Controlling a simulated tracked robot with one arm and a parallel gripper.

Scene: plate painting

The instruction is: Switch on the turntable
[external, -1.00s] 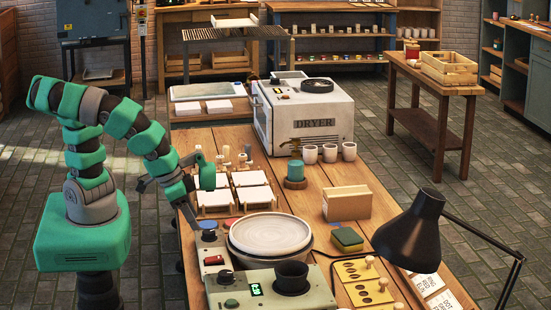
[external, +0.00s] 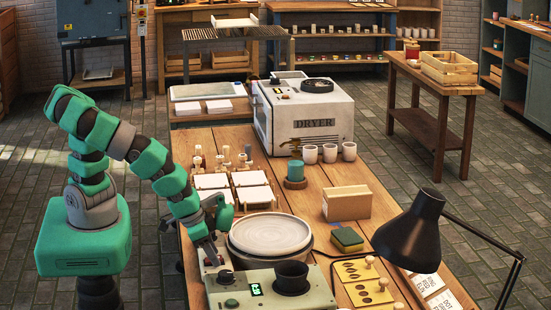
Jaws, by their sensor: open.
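The turntable (external: 270,234) is a round, pale disc on a grey-white base near the front of the wooden bench. My gripper (external: 213,258) is open and points down over that strip, just left of the disc. I cannot tell whether the fingers touch the strip.
A green-grey control box (external: 265,290) with a lit display and a black cup stands in front of the turntable. White tiles (external: 252,195) lie behind it. A sponge (external: 347,240) and a black lamp (external: 408,233) are to the right.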

